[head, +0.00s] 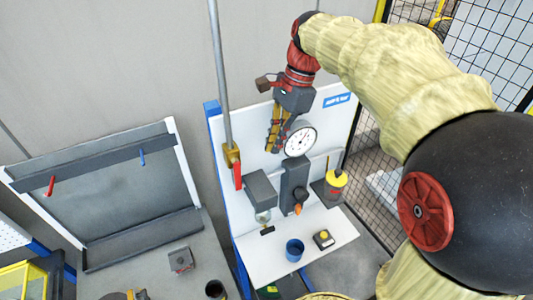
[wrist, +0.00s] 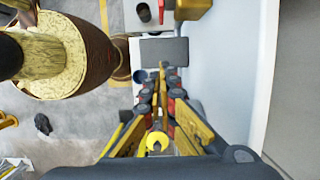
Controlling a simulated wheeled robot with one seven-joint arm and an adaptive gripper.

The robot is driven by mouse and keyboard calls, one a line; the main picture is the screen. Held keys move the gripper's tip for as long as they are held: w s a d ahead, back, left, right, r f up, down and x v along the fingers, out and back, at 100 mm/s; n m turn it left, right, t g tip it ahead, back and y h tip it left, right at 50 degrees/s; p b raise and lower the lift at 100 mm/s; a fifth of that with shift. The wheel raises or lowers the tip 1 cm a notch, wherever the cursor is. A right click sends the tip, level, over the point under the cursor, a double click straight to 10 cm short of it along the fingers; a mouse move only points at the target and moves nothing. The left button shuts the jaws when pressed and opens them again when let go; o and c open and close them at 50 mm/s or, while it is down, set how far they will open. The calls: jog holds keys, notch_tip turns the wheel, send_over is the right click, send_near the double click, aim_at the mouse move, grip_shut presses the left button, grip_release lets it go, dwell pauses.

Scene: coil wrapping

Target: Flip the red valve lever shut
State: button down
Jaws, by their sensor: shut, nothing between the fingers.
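The red valve lever (head: 238,175) hangs downward from a brass valve (head: 231,155) at the foot of a vertical grey pipe (head: 221,80). In the wrist view the lever (wrist: 161,11) is at the top edge, partly cut off, beside the brass body (wrist: 192,8). My gripper (head: 272,146) points down in front of the white panel, to the right of the lever and apart from it. In the wrist view its fingers (wrist: 163,68) are together with nothing between them, below the lever in the picture.
A round gauge (head: 300,140) is just right of my gripper. Grey boxes (head: 261,188), an orange knob (head: 298,209) and a yellow-topped unit (head: 336,179) are lower on the panel (head: 240,125). A blue cup (head: 294,250) and a yellow-buttoned box (head: 323,239) stand on the shelf.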

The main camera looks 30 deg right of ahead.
aim_at(237, 175)
jog(key=x, duration=0.8)
jog(key=shift+p, duration=0.35)
jog(key=a+p, duration=0.1)
jog(key=a, duration=0.2)
jog(key=shift+a+f, duration=0.1)
jog(key=shift+f, duration=0.1)
jog(key=shift+a, duration=0.45)
